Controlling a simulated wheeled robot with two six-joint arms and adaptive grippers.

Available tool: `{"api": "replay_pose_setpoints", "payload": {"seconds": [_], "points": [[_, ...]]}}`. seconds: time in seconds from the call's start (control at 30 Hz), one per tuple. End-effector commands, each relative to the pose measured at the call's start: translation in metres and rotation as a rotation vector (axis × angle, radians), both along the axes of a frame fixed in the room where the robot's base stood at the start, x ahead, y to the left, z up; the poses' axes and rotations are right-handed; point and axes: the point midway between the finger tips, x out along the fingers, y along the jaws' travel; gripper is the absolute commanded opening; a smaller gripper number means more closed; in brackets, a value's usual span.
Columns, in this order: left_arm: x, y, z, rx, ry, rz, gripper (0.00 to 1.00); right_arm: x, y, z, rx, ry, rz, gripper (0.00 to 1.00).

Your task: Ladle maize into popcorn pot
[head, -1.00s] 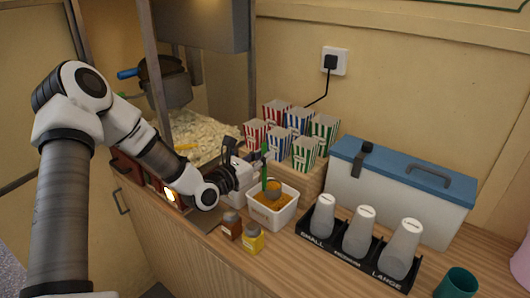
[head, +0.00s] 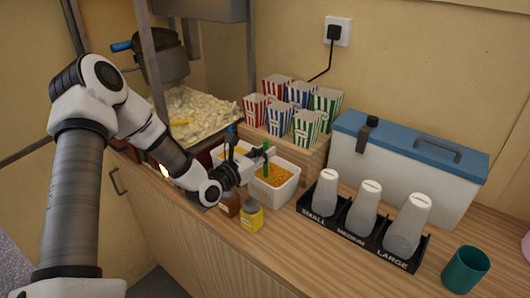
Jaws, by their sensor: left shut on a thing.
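My left gripper (head: 262,158) is shut on the green-handled ladle (head: 267,165), which stands roughly upright at the white maize tub (head: 284,197). Orange maize (head: 275,175) fills much of the tub. The ladle's bowl cannot be made out, so I cannot tell whether it is sunk in the maize. The dark popcorn pot (head: 160,58) with a blue handle (head: 121,46) hangs in the popcorn machine at the upper left. My right gripper is not in view.
Popcorn (head: 205,108) lies below the pot. Two small shakers, one brown (head: 229,205) and one yellow (head: 250,218), stand before the tub. Striped popcorn boxes (head: 305,128) stand behind it. A cup rack (head: 345,236), cool box (head: 400,185) and teal cup (head: 465,269) are right.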

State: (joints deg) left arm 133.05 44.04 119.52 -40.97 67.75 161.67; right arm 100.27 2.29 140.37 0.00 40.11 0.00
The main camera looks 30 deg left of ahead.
Motion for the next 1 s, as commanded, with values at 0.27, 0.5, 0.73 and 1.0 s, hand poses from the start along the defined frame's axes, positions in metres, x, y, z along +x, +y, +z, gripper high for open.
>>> {"api": "replay_pose_setpoints", "payload": {"seconds": [0.27, 0.5, 0.73, 1.0], "points": [[0.0, 0.0, -0.0042, 0.0, -0.001, 0.0, 0.0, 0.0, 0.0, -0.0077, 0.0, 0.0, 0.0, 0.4], [-0.0001, 0.0, -0.0037, 0.0, 0.0, 0.0, 0.0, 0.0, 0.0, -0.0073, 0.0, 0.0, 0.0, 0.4], [-0.0001, 0.0001, -0.0038, 0.0, 0.0, 0.0, 0.43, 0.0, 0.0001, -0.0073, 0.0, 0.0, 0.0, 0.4], [-0.0072, 0.0023, -0.0044, -0.004, 0.002, 0.003, 0.43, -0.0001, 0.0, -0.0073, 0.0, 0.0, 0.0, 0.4]]}}
